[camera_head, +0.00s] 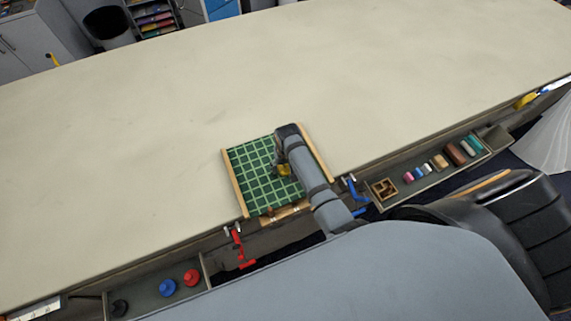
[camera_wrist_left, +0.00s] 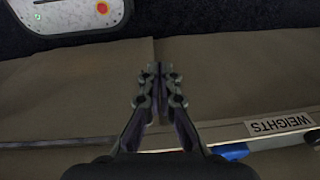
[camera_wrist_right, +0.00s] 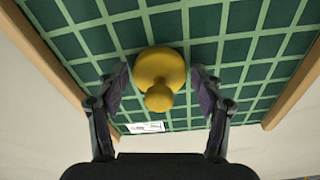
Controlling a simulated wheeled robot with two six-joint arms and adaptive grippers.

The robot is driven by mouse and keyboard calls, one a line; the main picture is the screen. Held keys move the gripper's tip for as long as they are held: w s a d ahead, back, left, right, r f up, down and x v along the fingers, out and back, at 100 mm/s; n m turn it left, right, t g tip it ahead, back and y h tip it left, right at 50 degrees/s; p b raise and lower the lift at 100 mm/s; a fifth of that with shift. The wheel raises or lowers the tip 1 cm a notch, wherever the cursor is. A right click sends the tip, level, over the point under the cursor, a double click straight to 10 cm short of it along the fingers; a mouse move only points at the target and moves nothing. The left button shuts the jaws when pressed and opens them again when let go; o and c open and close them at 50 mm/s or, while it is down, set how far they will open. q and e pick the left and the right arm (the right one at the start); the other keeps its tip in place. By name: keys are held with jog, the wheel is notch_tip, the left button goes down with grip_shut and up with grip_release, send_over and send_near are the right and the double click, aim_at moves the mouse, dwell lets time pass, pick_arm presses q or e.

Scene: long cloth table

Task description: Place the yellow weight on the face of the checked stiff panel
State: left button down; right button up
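The checked stiff panel (camera_head: 248,178) is green with light grid lines and wooden side strips, at the table's front edge. The yellow weight (camera_head: 285,170) is on its face, right of the middle. In the right wrist view the weight (camera_wrist_right: 158,72) shows a round body and small knob against the green panel (camera_wrist_right: 230,75). My right gripper (camera_wrist_right: 159,80) is open, with one finger on each side of the weight and a gap on both sides. My left gripper (camera_wrist_left: 159,72) is shut and empty, away from the panel; it is out of the head view.
A red clamp (camera_head: 239,248) and a blue clamp (camera_head: 354,190) sit at the table's front edge beside the panel. A drawer (camera_head: 137,292) holds blue, red and black weights. Another tray (camera_head: 440,172) holds small coloured blocks. The table (camera_head: 130,130) is otherwise clear.

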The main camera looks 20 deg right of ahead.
aim_at(287, 171)
jog(key=shift+o, duration=0.4)
jog(key=shift+w+d, duration=0.1)
jog(key=shift+w+r, duration=0.1)
jog(key=shift+r, duration=0.15)
jog(key=r, duration=0.5)
jog(key=shift+s+r, duration=0.25)
jog(key=shift+s, duration=0.15)
pick_arm(q)
jog(key=s, duration=0.2)
jog(key=shift+s+a+f, duration=0.1)
jog(key=shift+s+a, duration=0.1)
jog(key=shift+s, duration=0.15)
pick_arm(e)
notch_tip(287, 171, up, 6)
jog(key=shift+s, duration=0.4)
jog(key=shift+f, duration=0.1)
